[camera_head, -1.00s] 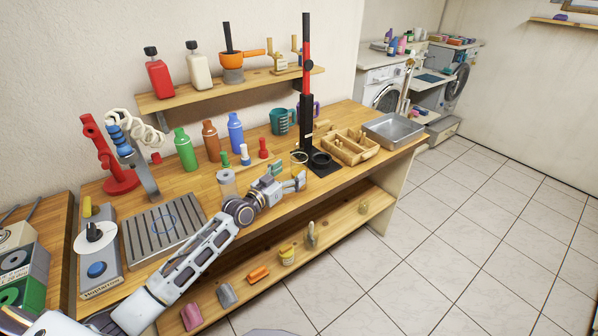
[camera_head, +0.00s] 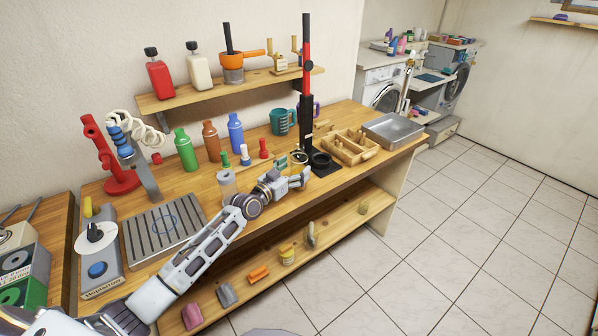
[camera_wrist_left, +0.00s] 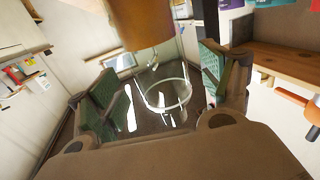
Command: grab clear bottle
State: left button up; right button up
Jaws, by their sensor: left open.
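The clear bottle (camera_head: 299,159) stands on the wooden bench near the black stand, partly hidden by my left gripper; its round rim shows best. My left gripper (camera_head: 292,171) is open and right beside it. In the left wrist view, the clear bottle (camera_wrist_left: 165,96) shows as a see-through shape with a pale ring, between the green-padded fingers of my left gripper (camera_wrist_left: 165,90). I cannot tell whether either finger touches it. My right gripper is not in view.
A clear jar (camera_head: 227,183) stands beside my left forearm. Small capped bottles (camera_head: 245,155) stand behind the arm. The black and red stand (camera_head: 306,110) and the wooden divided tray (camera_head: 348,147) are close to the gripper. The bench's front edge lies below the arm.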

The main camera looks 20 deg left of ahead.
pick_arm(q)
jog(key=shift+x, duration=1.35)
jog(key=shift+r, duration=0.1)
jog(key=c, duration=1.4)
